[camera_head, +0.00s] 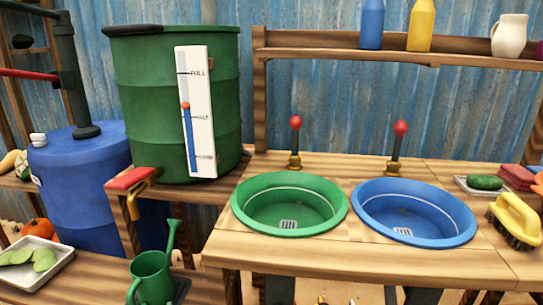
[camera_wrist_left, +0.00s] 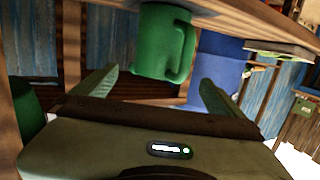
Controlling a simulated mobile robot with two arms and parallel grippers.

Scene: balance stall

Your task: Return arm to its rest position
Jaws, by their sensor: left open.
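My left gripper (camera_wrist_left: 155,92) shows in the left wrist view with its two fingers spread wide and nothing held between them. A green vessel with a handle (camera_wrist_left: 160,42), likely the watering can, shows beyond the fingers and apparently apart from them. In the head view the green watering can (camera_head: 152,277) stands upright at the bottom left on a wooden surface. My left gripper cannot be made out in the head view. My right gripper is in neither view.
A green barrel (camera_head: 135,95) with a level gauge (camera_head: 197,115) and a blue barrel (camera_head: 75,190) stand at the left. A green basin (camera_head: 240,208) and a blue basin (camera_head: 465,220) sit in the wooden counter (camera_head: 350,255). A yellow brush (camera_head: 516,215) lies at the right.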

